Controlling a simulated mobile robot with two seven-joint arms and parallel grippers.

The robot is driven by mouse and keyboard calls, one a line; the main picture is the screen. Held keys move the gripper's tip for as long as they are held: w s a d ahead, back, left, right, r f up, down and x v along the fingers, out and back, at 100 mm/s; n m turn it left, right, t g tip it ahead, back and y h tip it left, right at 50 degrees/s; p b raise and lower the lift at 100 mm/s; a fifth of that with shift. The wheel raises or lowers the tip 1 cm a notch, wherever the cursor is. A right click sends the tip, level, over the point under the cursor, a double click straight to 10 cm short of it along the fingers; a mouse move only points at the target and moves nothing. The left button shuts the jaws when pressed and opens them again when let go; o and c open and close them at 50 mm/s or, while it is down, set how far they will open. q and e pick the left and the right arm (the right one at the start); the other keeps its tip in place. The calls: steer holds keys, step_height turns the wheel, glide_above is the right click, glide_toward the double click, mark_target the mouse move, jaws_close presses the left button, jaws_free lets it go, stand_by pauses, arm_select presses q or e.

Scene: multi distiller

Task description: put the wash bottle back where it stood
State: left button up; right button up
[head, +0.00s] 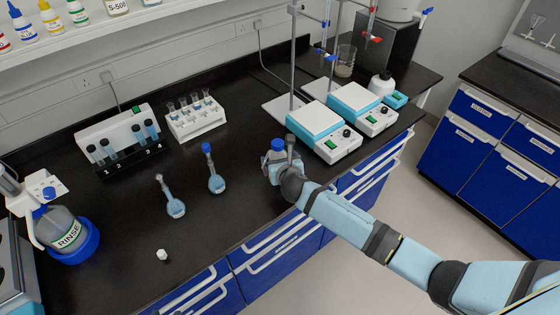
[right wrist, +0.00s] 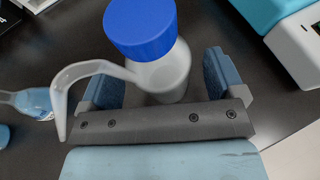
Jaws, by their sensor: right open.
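The wash bottle, a whitish bottle with a blue cap (head: 278,145) and a bent pale spout, is upright near the front edge of the black counter. In the right wrist view the wash bottle (right wrist: 165,75) is between the fingers of my right gripper (right wrist: 162,85), with a gap on both sides. My right gripper (head: 274,170) is open around it. The bottle's base is hidden by the gripper, so its contact with the counter does not show clearly. My left gripper is not in view.
Two flasks (head: 216,184) (head: 175,207) with blue liquid stand left of the gripper. Two blue-white hotplates (head: 314,119) (head: 357,96) with stands are right of it. A RINSE bottle (head: 68,228), a tube rack (head: 195,121) and a small white piece (head: 162,254) are further left.

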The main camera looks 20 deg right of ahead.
steer(key=shift+s+r, duration=0.1)
steer(key=shift+r, duration=0.1)
steer(key=v, duration=1.1)
steer(key=s+f+m+g+y, duration=0.1)
steer(key=s+f+m, duration=0.4)
steer(key=s+m, duration=0.6)
steer(key=s+f+m+g+y, duration=0.1)
steer(key=s+f+m, duration=0.4)
steer(key=s+m, duration=0.7)
steer(key=m+y, duration=0.1)
steer(key=m, duration=0.8)
steer(key=shift+d+f+m+y, duration=0.25)
steer(key=shift+d+m+y, duration=0.05)
steer(key=shift+d+y, duration=0.1)
steer(key=shift+s, duration=0.15)
